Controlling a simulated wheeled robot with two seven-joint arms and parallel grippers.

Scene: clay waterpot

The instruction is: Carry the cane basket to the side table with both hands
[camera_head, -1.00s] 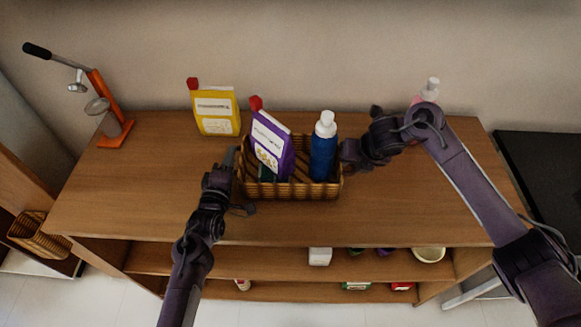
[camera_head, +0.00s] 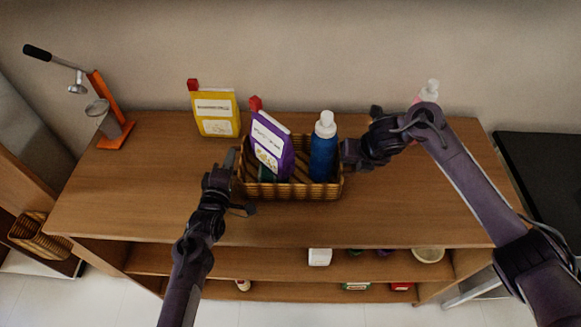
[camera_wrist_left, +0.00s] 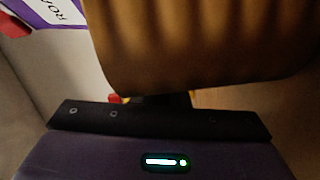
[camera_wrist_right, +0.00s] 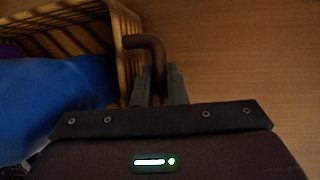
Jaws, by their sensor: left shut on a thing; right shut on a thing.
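The cane basket (camera_head: 290,191) stands on the wooden cabinet top, with a purple bottle (camera_head: 270,143) with a red cap and a blue bottle (camera_head: 324,155) with a white cap inside. My left gripper (camera_head: 232,160) is shut at the basket's left end; in the left wrist view the basket wall (camera_wrist_left: 200,45) fills the top and hides the grip. My right gripper (camera_head: 348,153) is at the right end. In the right wrist view its jaws (camera_wrist_right: 160,85) are shut on the basket's brown curved handle (camera_wrist_right: 151,45). A dark table (camera_head: 550,170) stands at the right.
A yellow bottle (camera_head: 215,112) stands behind the basket to the left. A pink bottle (camera_head: 429,92) stands behind my right arm. An orange stand (camera_head: 112,125) with a lever is at the left end. The cabinet top (camera_head: 130,205) is clear in front and at the left.

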